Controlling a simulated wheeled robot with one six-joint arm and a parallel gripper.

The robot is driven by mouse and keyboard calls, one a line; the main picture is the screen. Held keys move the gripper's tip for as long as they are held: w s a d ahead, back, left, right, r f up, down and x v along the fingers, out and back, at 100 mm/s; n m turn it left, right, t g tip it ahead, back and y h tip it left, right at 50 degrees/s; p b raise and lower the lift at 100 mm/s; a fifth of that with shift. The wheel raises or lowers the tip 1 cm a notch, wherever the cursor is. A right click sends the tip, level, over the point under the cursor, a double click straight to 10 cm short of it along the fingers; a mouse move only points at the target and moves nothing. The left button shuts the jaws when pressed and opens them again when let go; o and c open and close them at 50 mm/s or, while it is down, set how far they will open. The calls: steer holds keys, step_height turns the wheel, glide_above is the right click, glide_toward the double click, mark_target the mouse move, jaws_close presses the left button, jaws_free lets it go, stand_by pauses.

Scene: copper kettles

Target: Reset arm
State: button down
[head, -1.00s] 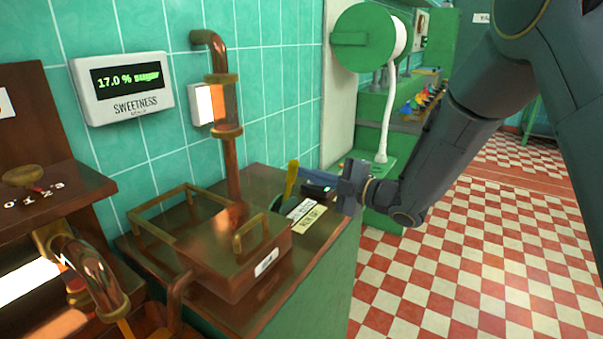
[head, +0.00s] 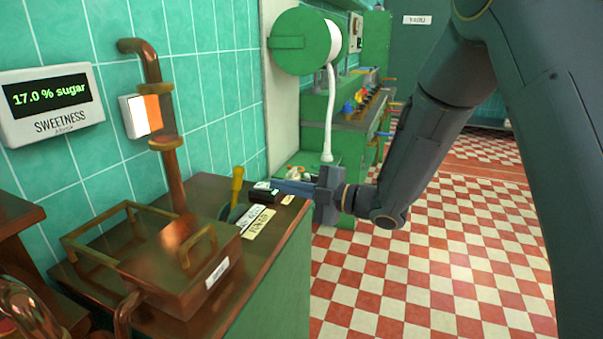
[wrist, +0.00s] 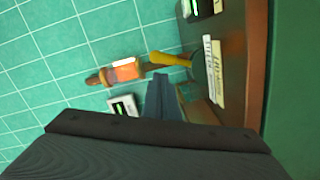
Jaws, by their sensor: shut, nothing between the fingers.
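My arm reaches in from the right in the head view. My gripper (head: 290,187) points left above the back right corner of the counter (head: 262,258). It is shut and empty, beside a small black device (head: 263,191). In the wrist view the narrow shut fingers (wrist: 161,92) show in front of the teal wall. A yellow handle (head: 237,178) stands upright on the counter, left of the gripper; it also shows in the wrist view (wrist: 172,58).
A copper box with a brass handle (head: 180,265) sits on the counter. A copper pipe (head: 165,130) rises beside the wall. A sweetness display (head: 48,105) reads 17.0 % sugar. A green machine with a white hose (head: 330,115) stands behind. The checkered floor (head: 440,250) at right is clear.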

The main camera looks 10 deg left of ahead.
steer(key=w+d+f+m+t+h, duration=0.2)
steer(key=w+d+m+t+h, duration=0.4)
steer(key=d, duration=0.4)
steer(key=s+d+f+m+g+h, duration=0.1)
steer(key=d+f+m+h, duration=0.1)
steer(key=d+m+h, duration=0.45)
steer(key=s+d+f+m+h, duration=0.1)
steer(key=d+f+m, duration=0.15)
steer(key=d, duration=0.65)
steer(key=s+d+f+m+g+h, duration=0.2)
steer(key=s+d+m+g+h, duration=0.2)
steer(key=s+d+m, duration=0.7)
steer(key=s+m+g+p, duration=0.1)
steer(key=s+g, duration=0.4)
steer(key=s, duration=1.1)
steer(key=shift+s+d+f+m+y, duration=0.25)
steer(key=shift+d+m+y, duration=0.15)
steer(key=shift+m, duration=0.5)
